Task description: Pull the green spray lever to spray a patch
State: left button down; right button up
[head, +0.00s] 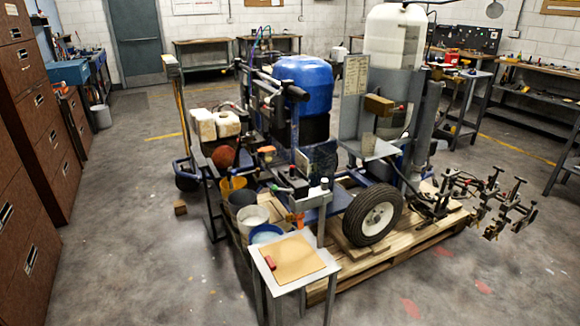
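The line striper machine stands in the middle of the head view, with a blue tank (303,82) and a black-tyred wheel (373,215). A tan board (292,258) lies flat on a small grey stand (328,268) in front of it. A small red object (270,263) sits at the board's left edge. An orange part (295,219) hangs beneath a grey box (312,197) just behind the stand. I cannot make out a green lever; it may be hidden or too small. Neither of my grippers shows in this view.
The machine rests on a wooden pallet (430,246). Several buckets, including a white bucket (253,219), stand left of the small stand. Brown drawer cabinets (35,120) line the left side. A small wooden block (180,208) lies on the floor. The left foreground floor is clear.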

aim_at(274, 187)
jog(key=i+l+u, duration=0.1)
jog(key=i+l, duration=0.4)
jog(key=l, duration=0.2)
jog(key=i+l+u, duration=0.25)
jog(key=i+l, duration=0.25)
jog(key=l, duration=0.2)
